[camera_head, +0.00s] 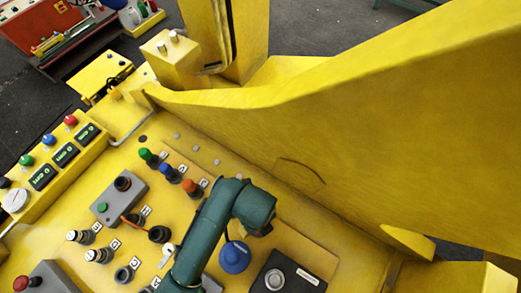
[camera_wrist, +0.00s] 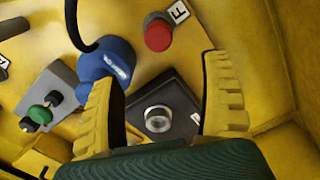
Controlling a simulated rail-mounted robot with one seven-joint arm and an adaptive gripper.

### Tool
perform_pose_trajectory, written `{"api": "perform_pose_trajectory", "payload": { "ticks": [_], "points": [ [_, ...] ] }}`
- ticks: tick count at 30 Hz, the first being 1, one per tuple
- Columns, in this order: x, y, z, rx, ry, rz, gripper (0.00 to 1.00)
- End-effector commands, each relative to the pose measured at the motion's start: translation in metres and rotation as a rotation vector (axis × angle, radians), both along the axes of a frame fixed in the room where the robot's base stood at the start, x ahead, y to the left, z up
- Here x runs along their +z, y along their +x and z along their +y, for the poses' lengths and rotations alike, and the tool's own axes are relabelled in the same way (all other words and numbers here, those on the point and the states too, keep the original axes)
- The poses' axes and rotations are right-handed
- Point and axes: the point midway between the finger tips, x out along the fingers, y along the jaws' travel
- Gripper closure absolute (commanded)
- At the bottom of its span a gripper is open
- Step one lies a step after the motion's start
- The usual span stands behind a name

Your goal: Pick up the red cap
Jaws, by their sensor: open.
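The red cap (camera_wrist: 158,36) sits on a dark round post beside an "F" label at the top of the wrist view. In the head view an orange-red cap (camera_head: 190,187) stands at the end of a row with a green cap (camera_head: 146,154) and a blue cap (camera_head: 167,170); I cannot tell for sure that it is the same one. My gripper (camera_wrist: 158,72) has its two yellow toothed fingers wide apart with nothing between them. In the wrist view the red cap lies beyond the fingertips, apart from them. In the head view the fingers are not clearly visible.
A blue round part (camera_head: 235,257) and a black box with a metal socket (camera_head: 275,279) are close to my gripper. A tall yellow wall (camera_head: 330,120) rises on the right. Grey button boxes (camera_head: 121,192) and labelled sockets fill the panel on the left.

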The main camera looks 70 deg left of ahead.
Motion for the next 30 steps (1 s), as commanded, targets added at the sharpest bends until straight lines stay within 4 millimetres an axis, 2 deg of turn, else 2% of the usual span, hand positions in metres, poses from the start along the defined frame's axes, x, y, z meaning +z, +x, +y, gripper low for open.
{"api": "perform_pose_trajectory", "payload": {
  "ticks": [1,9,14,21,24,30],
  "points": [
    [-0.014,-0.001,-0.001,0.0,-0.003,0.004,0.21],
    [-0.075,0.0,0.0,0.0,-0.002,0.002,0.21],
    [-0.091,0.0,0.001,0.0,0.001,0.0,0.21],
    [-0.131,-0.003,0.001,0.0,-0.001,0.002,0.21],
    [-0.139,-0.003,0.001,0.0,0.001,0.0,0.21],
    [-0.14,-0.003,0.001,0.0,0.001,-0.001,0.21]
  ]
}}
